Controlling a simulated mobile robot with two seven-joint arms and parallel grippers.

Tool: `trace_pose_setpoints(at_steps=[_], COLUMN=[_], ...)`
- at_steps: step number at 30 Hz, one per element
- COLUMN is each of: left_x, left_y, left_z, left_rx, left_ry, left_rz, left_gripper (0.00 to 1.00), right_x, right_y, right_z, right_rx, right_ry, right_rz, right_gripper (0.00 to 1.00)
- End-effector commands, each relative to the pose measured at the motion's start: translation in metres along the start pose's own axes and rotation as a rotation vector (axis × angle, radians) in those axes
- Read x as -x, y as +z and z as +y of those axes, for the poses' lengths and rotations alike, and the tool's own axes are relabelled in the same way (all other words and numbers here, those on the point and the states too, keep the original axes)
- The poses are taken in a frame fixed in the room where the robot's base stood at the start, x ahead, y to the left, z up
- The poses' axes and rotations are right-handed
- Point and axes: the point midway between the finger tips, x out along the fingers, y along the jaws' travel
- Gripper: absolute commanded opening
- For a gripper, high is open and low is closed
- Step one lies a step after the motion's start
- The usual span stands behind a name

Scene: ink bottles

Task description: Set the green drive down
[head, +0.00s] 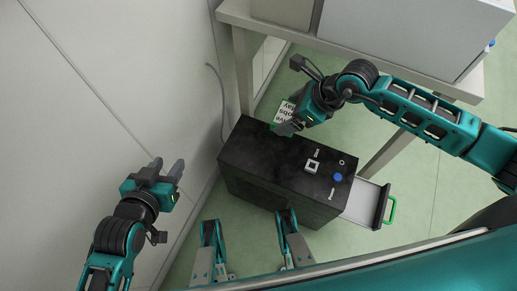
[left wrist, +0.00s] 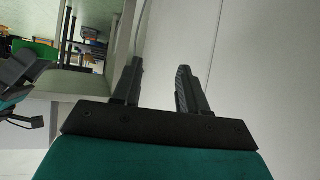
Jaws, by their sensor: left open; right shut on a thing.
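The green drive (head: 286,111) shows in the head view as a flat piece with green edges and a white label with dark print. The gripper partly hides the drive. I cannot tell whether the drive touches the cabinet top. My left gripper (head: 171,168) is open and empty, left of the cabinet near the pale wall. Its two spread fingers also show in the left wrist view (left wrist: 157,88), with nothing between them.
The cabinet top carries a small square grey piece (head: 312,166), a blue button (head: 338,177) and white lettering. A drawer (head: 361,203) with a green handle (head: 392,210) stands open at its right end. A pale bench (head: 400,67) stands behind. The wall (head: 110,90) bounds the left.

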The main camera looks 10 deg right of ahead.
Motion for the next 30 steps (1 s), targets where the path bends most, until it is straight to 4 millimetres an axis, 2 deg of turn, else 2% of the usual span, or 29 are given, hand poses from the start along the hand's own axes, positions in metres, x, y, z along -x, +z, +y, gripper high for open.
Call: trace_pose_setpoints(at_steps=[5, 14, 18, 25, 30], left_x=[-0.005, -0.021, -0.024, -0.025, -0.031], left_y=[0.005, 0.032, 0.033, 0.029, 0.036], left_z=[0.000, 0.003, 0.009, 0.014, 0.014], left_rx=[0.001, 0.008, 0.021, 0.022, 0.021], left_ry=[0.002, 0.010, 0.021, 0.034, 0.037], left_rz=[0.008, -0.014, -0.011, -0.005, -0.008], left_gripper=[0.43, 0.43, 0.43, 0.43, 0.43], right_x=[-0.022, -0.092, -0.118, -0.135, -0.151], right_y=[-0.014, -0.059, -0.076, -0.086, -0.097], right_z=[0.000, 0.000, 0.000, 0.000, 0.000], right_rx=[-0.002, -0.002, -0.003, 0.000, -0.001], right_ry=[0.001, 0.001, 0.001, 0.000, 0.000], right_rz=[0.000, 0.000, 0.001, -0.001, 0.000], right_gripper=[0.55, 0.55, 0.55, 0.55, 0.55])
